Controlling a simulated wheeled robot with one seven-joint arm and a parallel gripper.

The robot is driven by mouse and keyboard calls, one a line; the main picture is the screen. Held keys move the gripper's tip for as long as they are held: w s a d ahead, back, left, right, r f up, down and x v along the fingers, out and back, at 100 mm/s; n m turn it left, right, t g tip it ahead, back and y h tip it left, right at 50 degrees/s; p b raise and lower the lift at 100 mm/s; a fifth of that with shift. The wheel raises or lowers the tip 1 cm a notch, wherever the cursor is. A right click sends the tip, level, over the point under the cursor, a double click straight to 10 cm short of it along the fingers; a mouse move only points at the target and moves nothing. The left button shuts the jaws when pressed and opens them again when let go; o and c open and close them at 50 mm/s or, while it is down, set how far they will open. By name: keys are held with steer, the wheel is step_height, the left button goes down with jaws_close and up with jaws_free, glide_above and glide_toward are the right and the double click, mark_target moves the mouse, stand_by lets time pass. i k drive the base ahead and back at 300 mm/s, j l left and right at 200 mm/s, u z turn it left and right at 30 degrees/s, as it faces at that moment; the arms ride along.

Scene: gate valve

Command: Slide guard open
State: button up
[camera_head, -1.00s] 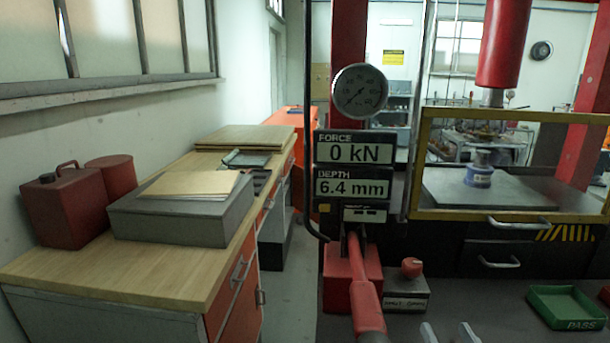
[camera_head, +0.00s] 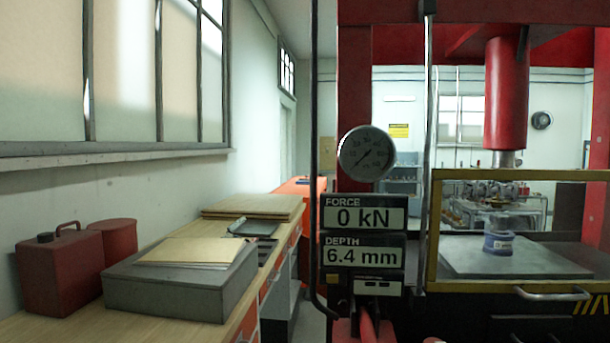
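The guard (camera_head: 436,230) is a yellow-framed panel across the front of the red press at the right. Its right side runs out of the picture. A horizontal silver handle (camera_head: 548,294) sits just below the frame's lower edge. Through the guard I see a grey plate (camera_head: 505,262) with a small blue and grey part (camera_head: 498,240) standing on it. The red press ram (camera_head: 507,95) hangs above the part, apart from it. My gripper is not in view.
The display (camera_head: 364,246) reads 0 kN and 6.4 mm, under a round gauge (camera_head: 366,153). A wooden bench (camera_head: 190,335) at the left holds a red can (camera_head: 62,271) and a grey box (camera_head: 180,285). A narrow gap of floor lies between bench and press.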

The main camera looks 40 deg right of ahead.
mark_target(521, 288)
steer(key=z, duration=1)
steer(key=k+j, duration=0.15)
steer(key=j, duration=0.25)
steer(key=k+j+z, duration=0.1)
steer(key=j, duration=0.25)
steer(key=l, duration=0.3)
